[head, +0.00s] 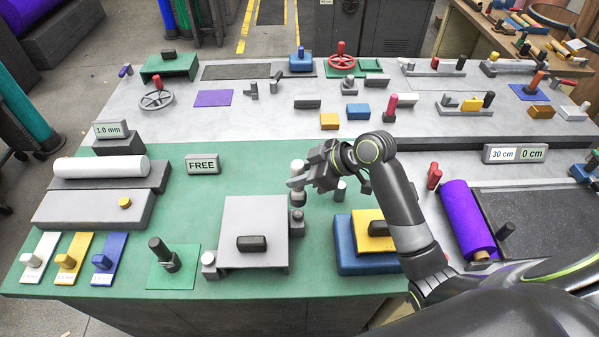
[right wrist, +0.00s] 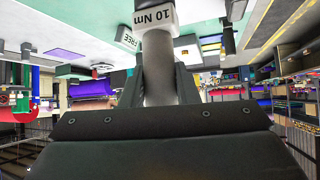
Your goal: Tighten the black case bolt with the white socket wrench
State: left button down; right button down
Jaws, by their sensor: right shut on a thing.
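My right gripper (head: 303,177) is shut on the white socket wrench (head: 297,166), which stands about upright. In the right wrist view the wrench's pale handle (right wrist: 158,75) runs between the fingers, with a white "10 Nm" block at its far end. Its dark lower end is just above or on a dark bolt (head: 298,216) at the right edge of the grey case (head: 240,205); I cannot tell whether they touch. The case has a black handle block on top. Another bolt (head: 209,260) with a paler head is at its lower left. My left gripper is not in view.
White (head: 40,257), yellow (head: 73,257) and blue (head: 108,259) holders stand at the left front. A green plate (head: 170,275) with a black knob lies beside the case. Blue and yellow blocks (head: 355,255) stand to its right. A "FREE" sign (head: 202,164) stands behind.

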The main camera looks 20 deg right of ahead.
aim_at(300, 193)
jog(key=shift+f+b, duration=0.4)
jog(key=shift+f, duration=0.2)
notch_tip(300, 193, down, 2)
jog(key=shift+f+b, duration=0.1)
jog(key=shift+b, duration=0.6)
jog(key=shift+f+b, duration=0.7)
jog(key=shift+f, duration=0.3)
jog(key=shift+s+f, duration=0.1)
jog(key=shift+f, duration=0.8)
dwell(2.9)
jog(key=shift+r, duration=0.1)
dwell(1.7)
